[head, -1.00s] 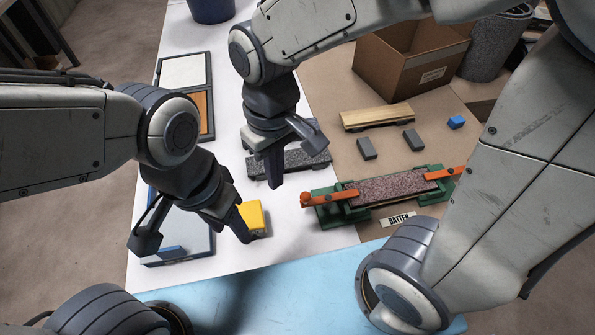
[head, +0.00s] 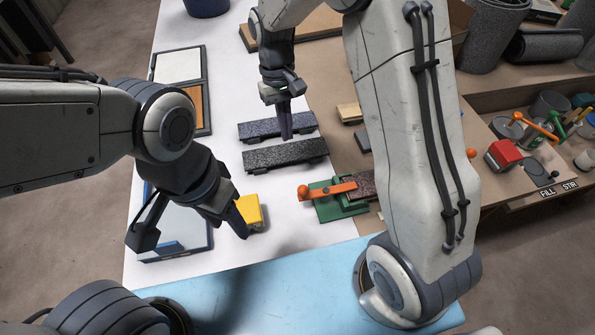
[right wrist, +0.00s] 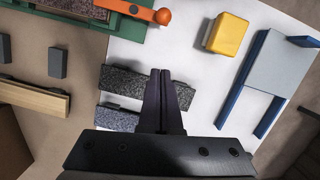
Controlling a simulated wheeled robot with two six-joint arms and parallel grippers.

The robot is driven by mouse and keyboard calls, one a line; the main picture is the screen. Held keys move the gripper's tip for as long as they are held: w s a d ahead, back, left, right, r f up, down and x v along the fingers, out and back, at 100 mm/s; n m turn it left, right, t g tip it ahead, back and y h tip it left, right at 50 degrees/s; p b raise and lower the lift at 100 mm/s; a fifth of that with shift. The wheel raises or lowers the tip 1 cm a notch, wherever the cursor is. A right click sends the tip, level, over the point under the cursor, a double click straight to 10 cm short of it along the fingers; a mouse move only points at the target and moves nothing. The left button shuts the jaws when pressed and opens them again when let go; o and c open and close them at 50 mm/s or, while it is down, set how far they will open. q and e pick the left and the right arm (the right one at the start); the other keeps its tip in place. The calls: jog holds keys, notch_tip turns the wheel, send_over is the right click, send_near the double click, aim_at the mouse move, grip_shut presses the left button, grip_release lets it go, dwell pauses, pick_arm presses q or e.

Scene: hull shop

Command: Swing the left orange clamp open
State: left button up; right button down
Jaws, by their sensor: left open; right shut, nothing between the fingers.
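The left orange clamp (head: 330,190) lies across the green fixture (head: 338,208), its bar reaching onto the speckled batten (head: 362,185) and its round knob at the left end. In the right wrist view the clamp (right wrist: 132,10) shows at the top edge, with the knob over the white surface. My right gripper (head: 287,134) is shut and empty, up and left of the clamp, over the dark speckled blocks; its fingers (right wrist: 160,75) are together in the wrist view. My left gripper (head: 194,240) is open and empty, left of the yellow block. My right arm hides the fixture's right part.
A yellow block (head: 250,210) sits between my left gripper and the clamp. Two dark speckled blocks (head: 284,154) lie behind the fixture. A blue-edged tray (head: 180,245) is at left.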

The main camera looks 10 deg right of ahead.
jog(key=s+d+f+p, duration=0.1)
jog(key=s+f, duration=0.5)
jog(key=f, duration=0.3)
jog(key=shift+f, duration=0.4)
